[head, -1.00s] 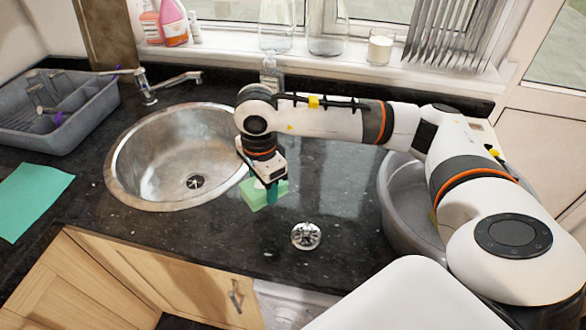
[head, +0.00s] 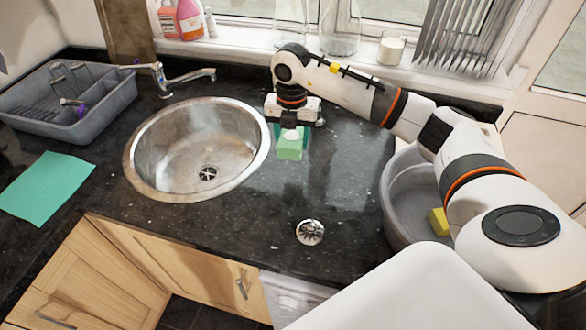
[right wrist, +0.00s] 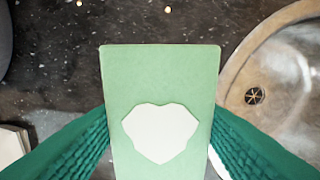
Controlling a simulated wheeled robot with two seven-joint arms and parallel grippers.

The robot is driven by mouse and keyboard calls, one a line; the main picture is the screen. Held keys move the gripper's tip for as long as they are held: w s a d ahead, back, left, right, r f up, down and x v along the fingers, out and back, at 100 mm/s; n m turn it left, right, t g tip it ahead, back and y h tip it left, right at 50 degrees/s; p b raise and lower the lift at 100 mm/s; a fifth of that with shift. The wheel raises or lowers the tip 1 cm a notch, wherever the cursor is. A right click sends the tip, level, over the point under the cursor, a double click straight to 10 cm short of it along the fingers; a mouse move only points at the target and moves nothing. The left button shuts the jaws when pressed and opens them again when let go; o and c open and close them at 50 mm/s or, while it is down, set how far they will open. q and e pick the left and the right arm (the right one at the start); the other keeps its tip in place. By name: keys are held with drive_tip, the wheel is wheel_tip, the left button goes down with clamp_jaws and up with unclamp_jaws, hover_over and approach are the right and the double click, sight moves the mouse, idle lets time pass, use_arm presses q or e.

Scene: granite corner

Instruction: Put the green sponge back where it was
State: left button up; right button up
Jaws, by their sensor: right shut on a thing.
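The green sponge (head: 290,149) is a light green block with a pale patch on its face. My right gripper (head: 291,135) is shut on it just right of the round steel sink (head: 150,165). In the right wrist view, the sponge (right wrist: 160,80) sits between the two teal ribbed fingers, with dark granite beyond it. Whether the sponge touches the worktop I cannot tell. My left gripper is not in view.
A steel drain strainer (head: 310,232) lies on the granite (head: 345,190) in front. A grey basin (head: 403,205) with a yellow sponge (head: 439,222) is at the right. A green cloth (head: 45,187) and grey dish rack (head: 85,115) are at the left. The tap (head: 165,80) stands behind the sink.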

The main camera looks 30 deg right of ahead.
sight(293, 172)
drive_tip(key=shift+d+m, duration=0.15)
drive_tip(key=shift+m, duration=0.25)
wheel_tip(293, 172, down, 10)
drive_tip(key=p, duration=0.3)
drive_tip(key=shift+r, duration=0.15)
drive_tip(key=shift+f, duration=0.3)
drive_tip(key=o, duration=0.9)
drive_tip(key=shift+w, duration=0.1)
